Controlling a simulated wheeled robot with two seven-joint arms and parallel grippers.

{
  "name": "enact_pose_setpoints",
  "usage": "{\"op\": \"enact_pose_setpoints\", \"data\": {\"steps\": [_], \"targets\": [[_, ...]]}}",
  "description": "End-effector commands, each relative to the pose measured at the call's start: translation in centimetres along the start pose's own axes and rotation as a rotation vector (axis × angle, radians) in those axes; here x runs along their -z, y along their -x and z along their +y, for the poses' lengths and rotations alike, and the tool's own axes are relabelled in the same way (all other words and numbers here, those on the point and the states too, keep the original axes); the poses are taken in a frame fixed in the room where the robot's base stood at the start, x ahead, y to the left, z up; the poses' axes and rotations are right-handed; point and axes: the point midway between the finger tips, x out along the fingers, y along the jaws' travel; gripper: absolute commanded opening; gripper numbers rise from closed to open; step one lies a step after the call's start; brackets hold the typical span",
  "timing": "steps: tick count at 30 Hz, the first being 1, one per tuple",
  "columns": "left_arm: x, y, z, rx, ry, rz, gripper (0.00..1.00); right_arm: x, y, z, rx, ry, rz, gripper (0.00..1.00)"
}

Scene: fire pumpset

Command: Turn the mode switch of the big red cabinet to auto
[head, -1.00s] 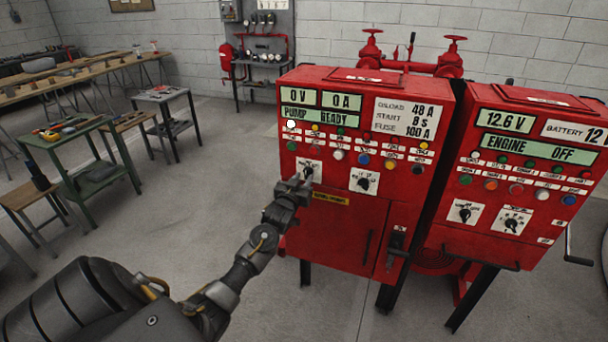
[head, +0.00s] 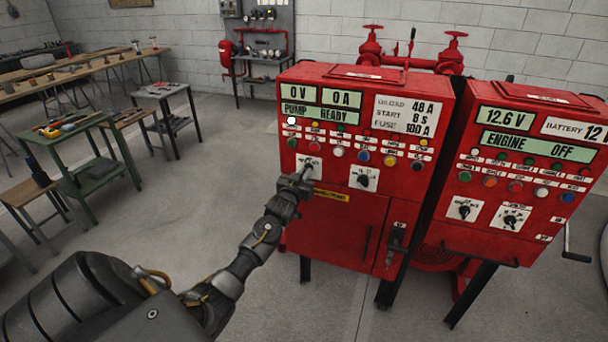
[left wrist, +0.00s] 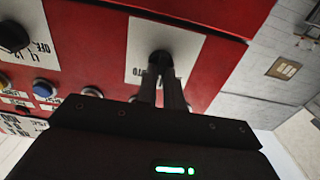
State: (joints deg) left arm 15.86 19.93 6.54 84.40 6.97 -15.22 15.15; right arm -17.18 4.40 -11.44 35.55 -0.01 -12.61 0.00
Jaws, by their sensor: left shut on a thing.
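The big red cabinet (head: 330,235) stands at centre, its displays reading 0 V, 0 A and PUMP READY. Its left black rotary switch sits on a white plate (head: 318,161), largely hidden by my left gripper (head: 306,175). In the left wrist view the black switch knob (left wrist: 160,58) is between the fingertips of my left gripper (left wrist: 162,75) on the white plate (left wrist: 190,45). The gripper is shut on this knob. Part of the label, seemingly ending in "TO", shows beside the fingers; the knob's pointing direction is hidden. My right gripper is not in view.
A second black switch (head: 364,180) sits to the right on the same panel, below several coloured buttons. Another red cabinet (head: 455,243) reading ENGINE OFF stands close at right. A green tool table (head: 75,150) stands at left, with clear floor between.

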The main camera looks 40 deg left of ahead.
Motion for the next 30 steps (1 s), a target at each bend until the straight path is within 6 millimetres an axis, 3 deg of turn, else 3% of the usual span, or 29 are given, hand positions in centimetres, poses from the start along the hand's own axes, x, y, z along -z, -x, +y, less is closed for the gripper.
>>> {"op": "enact_pose_setpoints", "data": {"steps": [8,30], "targets": [[-0.02,0.00,0.03,0.000,-0.095,-0.001,0.00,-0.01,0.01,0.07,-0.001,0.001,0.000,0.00],[-0.11,-0.01,0.21,0.000,-0.665,-0.001,0.00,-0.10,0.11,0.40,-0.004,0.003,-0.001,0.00]]}}
